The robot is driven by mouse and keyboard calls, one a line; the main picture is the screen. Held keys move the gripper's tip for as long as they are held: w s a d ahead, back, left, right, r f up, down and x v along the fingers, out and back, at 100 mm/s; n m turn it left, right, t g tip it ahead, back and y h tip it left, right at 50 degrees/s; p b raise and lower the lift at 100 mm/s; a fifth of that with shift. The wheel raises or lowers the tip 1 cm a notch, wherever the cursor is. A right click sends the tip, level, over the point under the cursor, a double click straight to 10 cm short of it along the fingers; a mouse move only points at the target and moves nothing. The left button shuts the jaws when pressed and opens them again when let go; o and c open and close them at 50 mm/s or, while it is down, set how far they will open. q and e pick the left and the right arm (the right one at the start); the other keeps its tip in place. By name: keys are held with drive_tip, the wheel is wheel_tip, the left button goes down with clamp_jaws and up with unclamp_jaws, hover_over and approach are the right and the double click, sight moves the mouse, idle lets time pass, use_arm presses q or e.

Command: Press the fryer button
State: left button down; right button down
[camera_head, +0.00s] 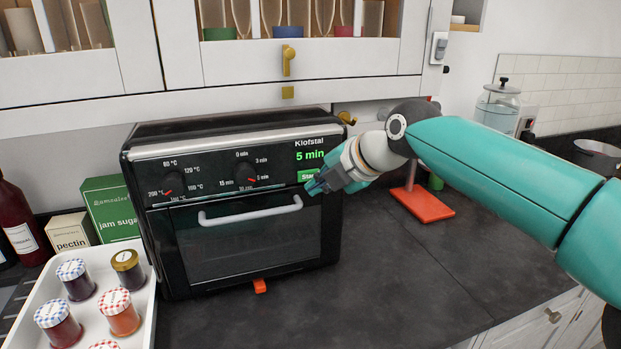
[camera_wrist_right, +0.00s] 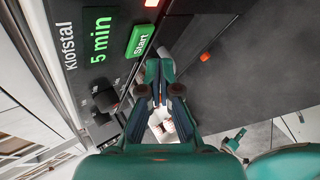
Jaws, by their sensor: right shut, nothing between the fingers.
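The fryer (camera_head: 250,240) is a black Klofstal oven on the dark counter, its door shut. Its display (camera_head: 310,155) reads "5 min" in green. Below it is the green Start button (camera_head: 307,175), also in the right wrist view (camera_wrist_right: 141,40). My right gripper (camera_head: 316,187) is shut and empty, its tips at the button's lower edge and partly covering it in the head view. In the wrist view the tips (camera_wrist_right: 160,78) lie beside the button; I cannot tell whether they touch it. A teal gripper-like part (camera_wrist_right: 235,140), apparently my left one, shows small in the wrist view.
A white tray (camera_head: 145,310) with several jars stands left of the fryer, near a jam sugar box (camera_head: 110,208) and a pectin box (camera_head: 72,232). A red stand (camera_head: 422,204) is to the right. A glazed cabinet hangs above. The front right counter is clear.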

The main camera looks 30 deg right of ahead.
drive_tip(key=s+b, duration=0.1)
drive_tip(key=s, duration=0.1)
drive_tip(key=s+a, duration=0.1)
drive_tip(key=s, duration=0.1)
drive_tip(key=shift+s+b, duration=0.1)
drive_tip(key=shift+b, duration=0.25)
idle(0.5)
